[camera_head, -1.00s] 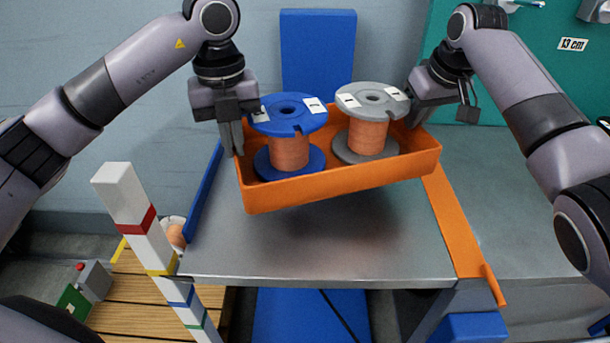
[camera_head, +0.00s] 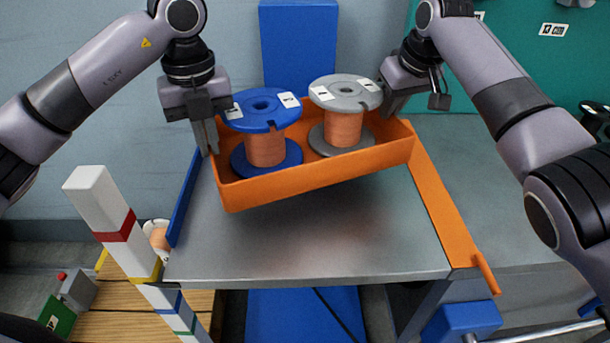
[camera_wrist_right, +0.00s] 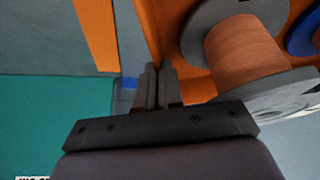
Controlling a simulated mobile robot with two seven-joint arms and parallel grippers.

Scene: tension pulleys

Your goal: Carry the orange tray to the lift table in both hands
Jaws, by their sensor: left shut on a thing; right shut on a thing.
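The orange tray (camera_head: 320,178) hangs above the grey lift table (camera_head: 310,250), tilted in the head view with its right end higher. A blue spool (camera_head: 264,110) and a grey spool (camera_head: 345,95), both wound with copper-coloured wire, stand inside it. My left gripper (camera_head: 209,145) is shut on the tray's left end wall. My right gripper (camera_head: 390,108) is shut on the right end, its fingertips partly hidden behind the wall. In the right wrist view the fingers (camera_wrist_right: 158,85) meet the tray wall (camera_wrist_right: 180,50) beside the grey spool (camera_wrist_right: 215,25).
An orange rail (camera_head: 440,210) edges the table's right side and a blue rail (camera_head: 183,200) its left. A striped post (camera_head: 118,235) stands at the front left, near a wooden pallet (camera_head: 120,310) and another spool (camera_head: 157,238). The table's front surface is clear.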

